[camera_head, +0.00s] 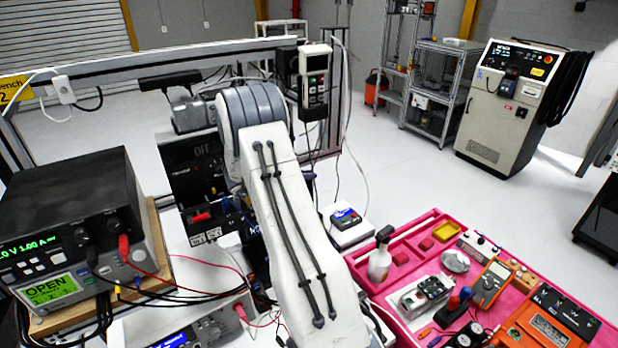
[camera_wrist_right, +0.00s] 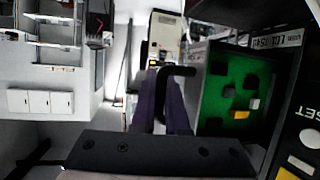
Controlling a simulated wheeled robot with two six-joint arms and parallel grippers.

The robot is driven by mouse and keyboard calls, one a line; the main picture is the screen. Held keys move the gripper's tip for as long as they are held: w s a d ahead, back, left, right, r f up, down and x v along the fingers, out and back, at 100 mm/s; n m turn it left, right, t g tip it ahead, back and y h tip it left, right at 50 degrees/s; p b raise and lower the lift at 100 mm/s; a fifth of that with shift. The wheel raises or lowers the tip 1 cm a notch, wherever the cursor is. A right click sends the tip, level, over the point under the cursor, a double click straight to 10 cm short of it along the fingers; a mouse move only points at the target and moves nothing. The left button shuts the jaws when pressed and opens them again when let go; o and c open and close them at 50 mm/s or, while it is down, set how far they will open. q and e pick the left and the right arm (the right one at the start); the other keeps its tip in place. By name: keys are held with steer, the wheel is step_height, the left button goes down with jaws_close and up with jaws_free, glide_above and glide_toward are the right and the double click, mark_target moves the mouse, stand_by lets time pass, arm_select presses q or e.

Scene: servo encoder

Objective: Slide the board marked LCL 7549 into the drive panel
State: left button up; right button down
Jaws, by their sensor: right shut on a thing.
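The board (camera_wrist_right: 215,108) is green with several black parts and one yellow part, in the right half of the right wrist view. A white label on the dark edge at its upper right is turned and only partly readable, with "LCL" on it. My right gripper (camera_wrist_right: 163,80) has its purple fingers shut on the black handle (camera_wrist_right: 182,71) at the board's left edge. The black drive panel (camera_head: 178,160), marked OFF, stands left of my white right arm in the head view. That arm hides the gripper and board there. I cannot tell whether the board touches the panel. My left gripper is out of view.
A black power supply (camera_head: 70,205) with cables stands at left. A pink tray (camera_head: 440,222) with tools and meters lies at lower right. A handheld pendant (camera_head: 314,80) hangs at the top rail. Floor behind the bench is open, before a cabinet (camera_head: 510,105).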

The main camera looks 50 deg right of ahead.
steer(key=shift+w+d+f, duration=0.1)
steer(key=shift+w+d, duration=0.25)
steer(key=shift+w, duration=0.7)
steer(key=shift+w+d+r, duration=0.1)
steer(key=shift+w+d, duration=0.25)
steer(key=shift+w, duration=0.75)
steer(key=shift+w+d+f, duration=0.1)
steer(key=shift+w+d, duration=0.25)
steer(key=shift+w, duration=0.7)
steer(key=shift+w, duration=0.1)
steer(key=c, duration=0.8)
jaws_free()
steer(key=shift+c, duration=0.2)
steer(key=shift+a, duration=0.3)
steer(key=b+v, duration=0.5)
steer(key=v, duration=0.5)
